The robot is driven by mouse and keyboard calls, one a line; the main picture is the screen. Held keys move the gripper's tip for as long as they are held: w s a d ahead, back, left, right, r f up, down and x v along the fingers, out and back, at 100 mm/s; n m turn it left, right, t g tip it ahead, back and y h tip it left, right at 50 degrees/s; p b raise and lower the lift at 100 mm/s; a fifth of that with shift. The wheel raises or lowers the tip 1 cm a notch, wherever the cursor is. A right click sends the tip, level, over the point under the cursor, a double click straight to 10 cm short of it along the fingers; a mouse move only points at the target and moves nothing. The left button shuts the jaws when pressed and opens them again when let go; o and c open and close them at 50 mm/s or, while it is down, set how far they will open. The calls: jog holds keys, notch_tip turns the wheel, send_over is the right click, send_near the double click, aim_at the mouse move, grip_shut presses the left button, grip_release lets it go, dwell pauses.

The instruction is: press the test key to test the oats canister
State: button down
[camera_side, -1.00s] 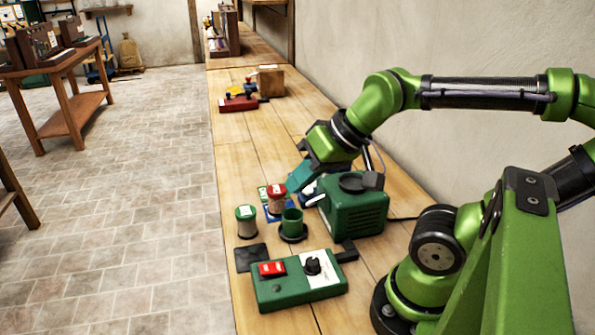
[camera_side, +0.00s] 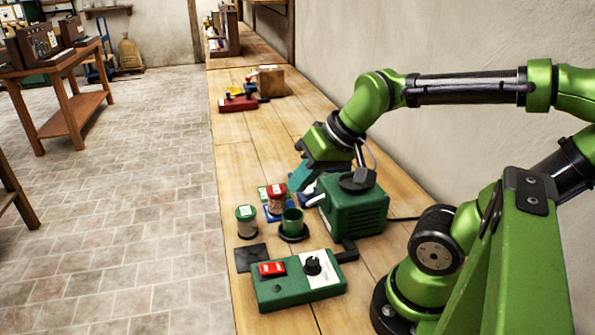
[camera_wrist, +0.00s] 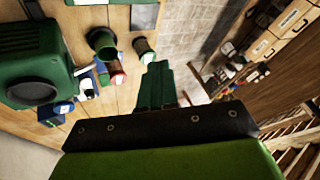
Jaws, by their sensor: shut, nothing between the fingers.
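The green control box (camera_side: 298,283) lies at the front of the bench. It has a red key (camera_side: 272,269) and a black dial (camera_side: 312,266) on a white plate. Behind it stand a green-lidded canister (camera_side: 246,225), a red-lidded canister (camera_side: 276,202) and an open green cup (camera_side: 292,222) in a black ring. The labels are too small to read, so I cannot tell which canister holds oats. My gripper (camera_side: 300,179) is shut and empty, above and behind the canisters, apart from the control box. Its fingers (camera_wrist: 157,86) also show in the wrist view.
A green machine (camera_side: 357,212) with a black top stands right of the cup, close to my gripper. A dark flat pad (camera_side: 251,257) lies left of the control box. Red equipment (camera_side: 238,103) and a wooden box sit further back.

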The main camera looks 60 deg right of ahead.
jog(key=w+d+f+m+g, duration=0.2)
jog(key=w+d+f+m, duration=0.15)
jog(key=d, duration=0.35)
jog(key=n+t+y, duration=0.1)
jog(key=n+t, duration=0.1)
jog(key=n, duration=0.2)
send_over(310, 189)
notch_tip(310, 189, down, 4)
jog(key=shift+f, duration=0.1)
jog(key=shift+f, duration=4.4)
